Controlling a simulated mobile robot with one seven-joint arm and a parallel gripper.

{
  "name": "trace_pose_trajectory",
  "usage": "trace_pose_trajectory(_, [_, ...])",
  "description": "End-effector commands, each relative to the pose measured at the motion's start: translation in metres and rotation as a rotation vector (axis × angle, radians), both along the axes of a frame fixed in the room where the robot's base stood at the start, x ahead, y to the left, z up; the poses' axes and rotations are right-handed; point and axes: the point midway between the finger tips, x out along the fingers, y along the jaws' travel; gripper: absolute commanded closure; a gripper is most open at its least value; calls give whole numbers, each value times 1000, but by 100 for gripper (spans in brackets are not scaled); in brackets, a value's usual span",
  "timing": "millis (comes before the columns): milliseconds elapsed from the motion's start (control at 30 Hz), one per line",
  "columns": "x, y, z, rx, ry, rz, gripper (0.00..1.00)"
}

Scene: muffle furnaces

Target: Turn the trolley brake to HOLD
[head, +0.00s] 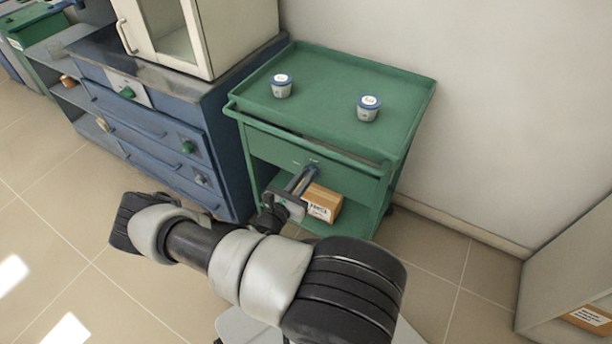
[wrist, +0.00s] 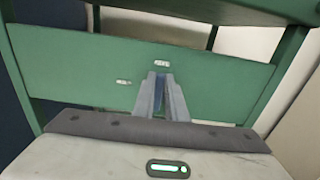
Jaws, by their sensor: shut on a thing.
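The green trolley (head: 262,146) stands against the wall, and its front panel also fills much of the wrist view (wrist: 75,68). My gripper (head: 310,172) reaches that panel from the front. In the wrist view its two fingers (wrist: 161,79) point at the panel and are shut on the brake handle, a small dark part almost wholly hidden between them. One small pale label (wrist: 162,63) is just above the fingertips and another (wrist: 123,82) is to their left. Their lettering is too small to read, so I cannot tell which position the handle points to.
Two small lidded tubs, one on the left (head: 281,88) and one on the right (head: 368,110), stand on the trolley top. A cardboard box (head: 323,204) sits on its lower shelf. A blue drawer cabinet (head: 165,135) stands close at the left. Open floor (head: 60,235) lies in front.

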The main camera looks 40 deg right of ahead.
Motion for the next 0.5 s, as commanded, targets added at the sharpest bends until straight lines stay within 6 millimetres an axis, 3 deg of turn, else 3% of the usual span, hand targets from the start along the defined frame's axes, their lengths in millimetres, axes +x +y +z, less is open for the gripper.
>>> trace_pose_trajectory(500, [7,3,-3,-118,281,0,100])
